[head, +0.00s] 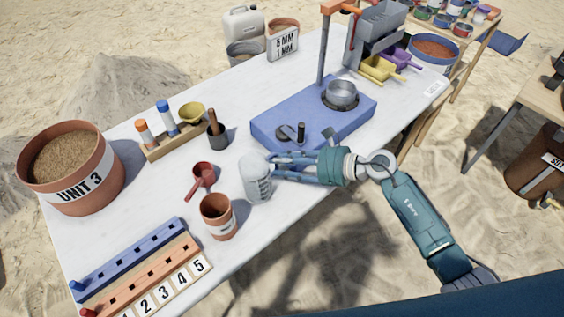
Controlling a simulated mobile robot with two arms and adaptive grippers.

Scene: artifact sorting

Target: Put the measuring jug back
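The measuring jug (257,184) is a whitish, see-through vessel with dark markings on its side. It is at the middle of the white table, near the front edge. My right gripper (273,168) reaches in from the right, with its fingers at the jug's right side. The fingers look closed on the jug there; the exact contact is hard to see. I cannot tell whether the jug's base touches the table. My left gripper is not in view.
A terracotta cup (218,218) and a red scoop (201,178) stand close left of the jug. A blue scale-like block (345,120) lies behind my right gripper. A numbered rack (150,270) is at the front left, and a UNIT 3 bucket (72,180) at the far left.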

